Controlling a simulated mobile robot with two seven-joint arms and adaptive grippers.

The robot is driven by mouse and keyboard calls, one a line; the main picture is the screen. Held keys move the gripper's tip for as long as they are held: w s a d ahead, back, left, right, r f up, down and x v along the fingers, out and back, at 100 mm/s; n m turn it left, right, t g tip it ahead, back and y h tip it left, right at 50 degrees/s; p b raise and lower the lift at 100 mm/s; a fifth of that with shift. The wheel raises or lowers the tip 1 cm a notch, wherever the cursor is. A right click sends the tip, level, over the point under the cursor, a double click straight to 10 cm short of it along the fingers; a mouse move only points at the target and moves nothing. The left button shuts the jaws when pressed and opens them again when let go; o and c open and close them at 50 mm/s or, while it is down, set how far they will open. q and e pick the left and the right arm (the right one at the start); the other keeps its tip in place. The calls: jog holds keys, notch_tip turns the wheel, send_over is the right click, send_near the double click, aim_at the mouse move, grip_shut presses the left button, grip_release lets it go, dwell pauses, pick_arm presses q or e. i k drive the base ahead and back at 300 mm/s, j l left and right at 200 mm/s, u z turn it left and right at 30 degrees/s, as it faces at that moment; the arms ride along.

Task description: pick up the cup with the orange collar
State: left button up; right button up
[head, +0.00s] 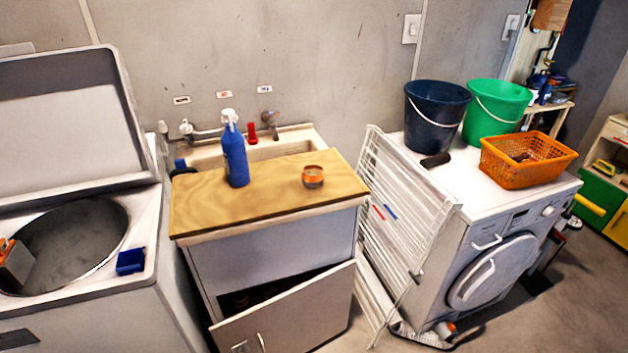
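The cup with the orange collar (313,177) stands upright on the wooden board over the cabinet, right of the middle. Nothing covers the cup. Neither of my grippers shows in the head view.
The wooden board (209,202) has free room around the cup. Behind it are the sink and taps (202,131). A white drying rack (409,231) leans close on the right. The cabinet door (290,315) hangs open below. An open-lidded washer (140,204) stands left.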

aim_at(313, 178)
jog(key=i+j+z, duration=0.15)
jog(key=z, duration=0.2)
jog(key=i+j+z, duration=0.35)
jog(key=l, duration=0.1)
